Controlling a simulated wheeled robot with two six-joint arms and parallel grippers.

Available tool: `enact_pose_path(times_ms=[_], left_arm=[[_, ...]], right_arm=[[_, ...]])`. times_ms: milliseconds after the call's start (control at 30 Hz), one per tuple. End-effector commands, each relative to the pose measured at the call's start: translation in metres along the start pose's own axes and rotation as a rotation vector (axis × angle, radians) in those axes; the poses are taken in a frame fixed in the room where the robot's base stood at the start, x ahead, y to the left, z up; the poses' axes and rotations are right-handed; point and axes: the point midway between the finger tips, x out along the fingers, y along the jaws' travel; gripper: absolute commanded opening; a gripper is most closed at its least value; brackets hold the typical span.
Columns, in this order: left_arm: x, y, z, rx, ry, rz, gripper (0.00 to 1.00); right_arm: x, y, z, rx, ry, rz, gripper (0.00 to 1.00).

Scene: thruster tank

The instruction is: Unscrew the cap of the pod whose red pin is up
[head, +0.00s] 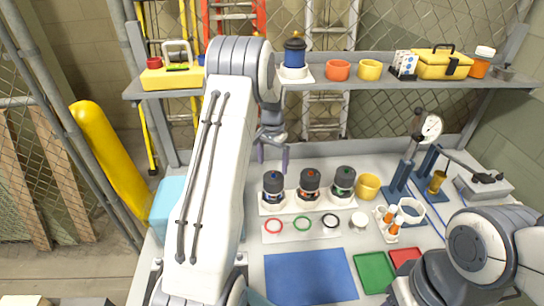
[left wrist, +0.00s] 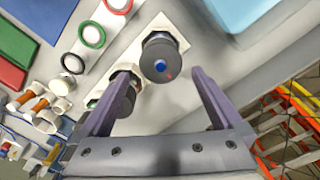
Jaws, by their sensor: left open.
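Three dark-capped pods stand upright in a row on a white base (head: 266,209): a blue-topped pod (head: 273,187), a red-topped pod (head: 309,185) and a green-topped pod (head: 343,182). My left gripper (head: 272,158) is open and empty, behind and above the blue-topped pod. Another pod (left wrist: 128,84) is partly hidden by the left finger. I cannot tell whether the red mark is a raised pin. My right gripper is not in view.
Red (head: 273,227), green (head: 303,224) and black (head: 330,221) rings lie in front of the pods. A yellow cup (head: 367,186) stands right of them. A shelf (head: 380,83) runs above and behind. The blue mat (head: 310,277) is clear.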

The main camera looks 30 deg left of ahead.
Motion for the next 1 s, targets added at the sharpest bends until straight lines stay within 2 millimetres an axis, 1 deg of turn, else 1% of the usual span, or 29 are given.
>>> enact_pose_path(times_ms=[33,300,433,600,900,967,1000], left_arm=[[0.007,0.000,0.002,-0.001,-0.006,0.002,1.00],[0.055,0.001,0.001,-0.002,-0.005,0.002,1.00],[0.073,0.002,0.000,-0.001,-0.003,0.001,1.00],[0.085,0.002,0.000,-0.001,-0.001,0.000,1.00],[0.087,0.002,-0.001,0.000,0.000,0.000,1.00],[0.087,0.002,-0.001,-0.001,0.000,0.000,0.77],[0.087,0.002,-0.001,-0.001,0.000,0.000,0.62]], right_arm=[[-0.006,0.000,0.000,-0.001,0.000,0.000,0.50],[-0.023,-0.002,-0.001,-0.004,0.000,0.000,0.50],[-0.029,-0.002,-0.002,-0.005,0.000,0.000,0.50],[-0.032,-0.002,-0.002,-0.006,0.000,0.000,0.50],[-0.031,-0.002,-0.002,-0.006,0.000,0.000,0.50],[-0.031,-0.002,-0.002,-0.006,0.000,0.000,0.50],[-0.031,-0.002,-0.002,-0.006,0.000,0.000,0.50]])
